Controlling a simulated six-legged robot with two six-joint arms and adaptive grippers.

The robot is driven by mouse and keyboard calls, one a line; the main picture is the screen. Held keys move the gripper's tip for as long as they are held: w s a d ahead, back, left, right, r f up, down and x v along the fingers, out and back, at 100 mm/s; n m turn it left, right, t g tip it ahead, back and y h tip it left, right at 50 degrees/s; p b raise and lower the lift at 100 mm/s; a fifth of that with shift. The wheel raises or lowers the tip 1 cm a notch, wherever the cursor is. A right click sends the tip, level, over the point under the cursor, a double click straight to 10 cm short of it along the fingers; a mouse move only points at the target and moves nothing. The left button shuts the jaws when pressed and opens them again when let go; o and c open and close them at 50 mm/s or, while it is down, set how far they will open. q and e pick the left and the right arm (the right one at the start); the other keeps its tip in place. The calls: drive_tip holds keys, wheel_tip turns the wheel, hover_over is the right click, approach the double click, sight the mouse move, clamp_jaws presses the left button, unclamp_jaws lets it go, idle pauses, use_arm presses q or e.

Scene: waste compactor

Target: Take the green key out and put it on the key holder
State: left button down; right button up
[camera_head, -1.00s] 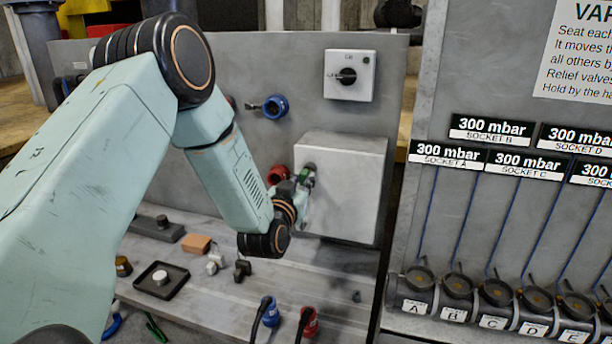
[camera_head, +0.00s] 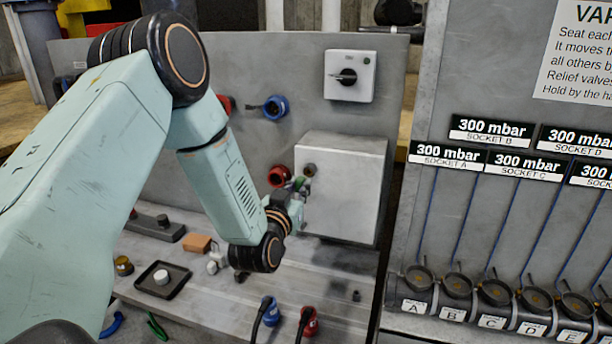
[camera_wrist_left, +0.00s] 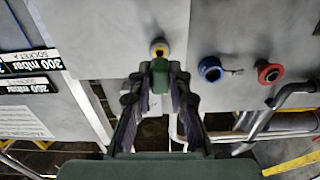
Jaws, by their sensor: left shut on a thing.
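The green key (camera_head: 300,183) is between the fingertips of my left gripper (camera_head: 298,190), just in front of the pale grey box (camera_head: 345,190). In the left wrist view, my left gripper (camera_wrist_left: 158,88) is shut on the green key (camera_wrist_left: 160,74). The round lock (camera_head: 309,170) on the box face shows uncovered just above the key. It also shows in the wrist view (camera_wrist_left: 159,46), with a yellowish centre, and the key looks clear of it. I cannot pick out the key holder with certainty. My right gripper is not in view.
Red (camera_head: 279,176) and blue (camera_head: 275,107) sockets stick out of the panel left of the box. A rotary switch (camera_head: 347,76) sits above. A black square tray (camera_head: 162,280), an orange block (camera_head: 197,243) and blue and red plugs lie on the bench below.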

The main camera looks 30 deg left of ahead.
use_arm(q)
drive_tip(key=shift+v, duration=0.8)
drive_tip(key=shift+s, duration=0.2)
idle(1.0)
